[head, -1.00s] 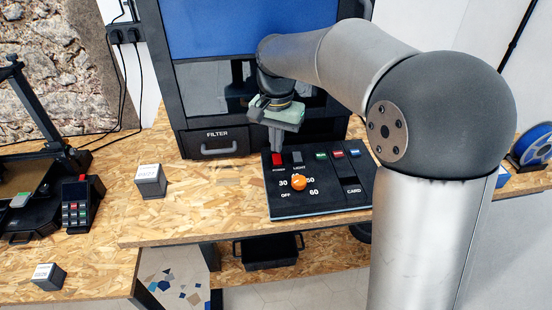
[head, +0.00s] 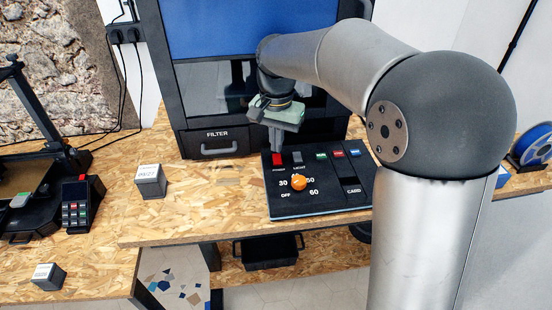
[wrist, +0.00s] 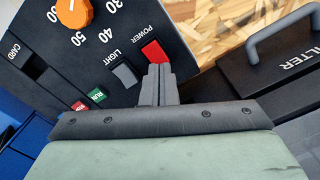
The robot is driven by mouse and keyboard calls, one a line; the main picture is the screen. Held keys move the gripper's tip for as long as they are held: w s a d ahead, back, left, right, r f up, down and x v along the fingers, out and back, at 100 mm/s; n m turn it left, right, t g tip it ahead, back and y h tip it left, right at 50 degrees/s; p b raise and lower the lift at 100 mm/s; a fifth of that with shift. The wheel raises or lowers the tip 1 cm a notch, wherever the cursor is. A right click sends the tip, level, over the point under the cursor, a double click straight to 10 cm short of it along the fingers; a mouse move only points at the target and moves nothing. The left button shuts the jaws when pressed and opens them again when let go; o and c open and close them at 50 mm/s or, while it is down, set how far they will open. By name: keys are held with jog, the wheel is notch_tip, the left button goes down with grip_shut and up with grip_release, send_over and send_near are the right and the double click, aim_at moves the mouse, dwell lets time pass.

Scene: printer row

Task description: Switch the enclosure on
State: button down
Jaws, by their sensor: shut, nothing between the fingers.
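The enclosure (head: 176,108) is a black cabinet with a blue upper front at the back. Its black control panel (head: 330,204) lies on the bench in front. The red POWER switch (head: 277,159) is at the panel's far left corner; it also shows in the wrist view (wrist: 152,51), partly hidden by my fingertips. The grey LIGHT switch (wrist: 124,75) is beside it. My gripper (head: 276,148) is shut and empty, pointing down at the red switch. In the wrist view its tips (wrist: 159,68) overlap the switch's near edge; I cannot tell whether they touch it.
An orange dial (head: 299,183) stands on the panel, with small green, red and blue buttons and a card slot (head: 351,188). The FILTER drawer handle (head: 219,150) is left of my gripper. A grey labelled box (head: 151,181) stands on the bench, which has free room around it.

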aim_at(277, 156)
jog(key=shift+f+b, duration=0.7)
jog(key=shift+f, duration=0.35)
dwell(0.4)
jog(key=shift+r, duration=0.1)
jog(key=shift+r+p, duration=2.95)
jog(key=shift+r, duration=0.6)
jog(key=s+d, duration=0.3)
jog(key=s, duration=0.1)
jog(key=s+d+f+n, duration=0.1)
jog(key=s+d, duration=0.2)
jog(key=s, duration=0.2)
jog(key=s+d+n, duration=0.1)
jog(key=s+d, duration=0.3)
jog(key=shift+s+d+f+t, duration=0.1)
jog(key=shift+s+f+t, duration=0.05)
jog(key=shift+f+t, duration=0.2)
jog(key=s+d+f+n, duration=0.1)
jog(key=s+d+f, duration=0.1)
jog(key=s, duration=0.3)
jog(key=s+d+f+n, duration=0.1)
jog(key=s+d+f, duration=0.1)
jog(key=s, duration=0.4)
jog(key=shift+s+d+f, duration=0.15)
jog(key=shift+s+f, duration=0.05)
jog(key=shift+f, duration=0.6)
